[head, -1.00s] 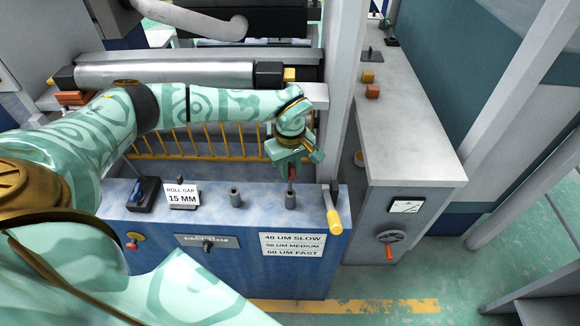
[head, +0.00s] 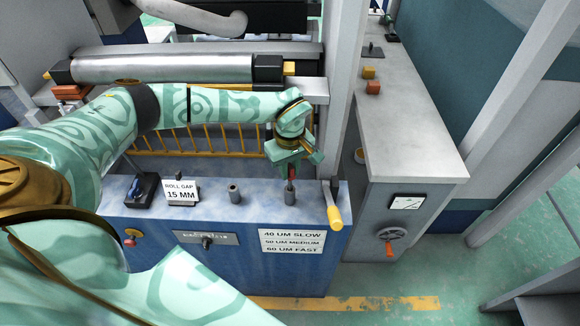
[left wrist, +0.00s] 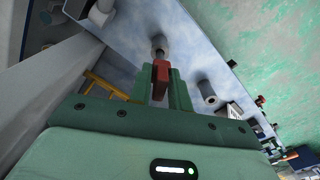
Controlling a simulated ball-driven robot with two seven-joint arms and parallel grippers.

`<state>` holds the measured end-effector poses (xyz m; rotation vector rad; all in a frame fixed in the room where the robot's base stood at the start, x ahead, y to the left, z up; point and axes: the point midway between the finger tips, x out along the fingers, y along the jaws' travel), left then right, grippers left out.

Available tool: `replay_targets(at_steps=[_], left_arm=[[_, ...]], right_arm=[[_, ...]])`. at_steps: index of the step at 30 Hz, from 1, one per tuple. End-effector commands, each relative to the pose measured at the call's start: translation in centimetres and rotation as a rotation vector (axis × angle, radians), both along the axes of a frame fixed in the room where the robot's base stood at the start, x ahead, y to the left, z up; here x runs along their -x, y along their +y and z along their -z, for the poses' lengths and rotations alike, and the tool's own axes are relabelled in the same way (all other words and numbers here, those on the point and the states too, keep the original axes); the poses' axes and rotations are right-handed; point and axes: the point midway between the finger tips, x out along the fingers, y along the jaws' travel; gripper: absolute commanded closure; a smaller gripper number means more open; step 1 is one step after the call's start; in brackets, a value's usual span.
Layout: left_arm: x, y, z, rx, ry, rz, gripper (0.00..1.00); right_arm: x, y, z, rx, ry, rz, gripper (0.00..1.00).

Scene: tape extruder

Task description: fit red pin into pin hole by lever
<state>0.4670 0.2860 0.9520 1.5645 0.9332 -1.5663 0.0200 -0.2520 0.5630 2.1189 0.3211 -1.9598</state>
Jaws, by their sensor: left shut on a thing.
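My left gripper (head: 291,164) points down over the front panel and is shut on the red pin (head: 291,173). The pin also shows between the fingers in the left wrist view (left wrist: 161,74). Its lower end is at the mouth of the grey pin hole socket (head: 290,197), beside the lever with the yellow handle (head: 334,215). In the left wrist view the socket (left wrist: 159,43) lines up just beyond the pin tip. I cannot tell whether the tip is inside the hole. My right gripper is not in view.
A second grey socket (head: 235,194) stands to the left on the blue panel (head: 150,235), near the "roll gap 15 mm" sign (head: 181,192). A grey post (head: 341,100) rises behind the lever. Two small blocks (head: 373,87) lie on the grey cabinet at the right.

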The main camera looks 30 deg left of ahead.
Motion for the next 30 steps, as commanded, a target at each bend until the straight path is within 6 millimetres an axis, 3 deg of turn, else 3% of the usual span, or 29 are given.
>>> replay_targets(at_steps=[30], left_arm=[[0.0,0.0,2.6,0.001,0.0,-0.001,1.0]], right_arm=[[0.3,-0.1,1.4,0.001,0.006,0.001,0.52]])
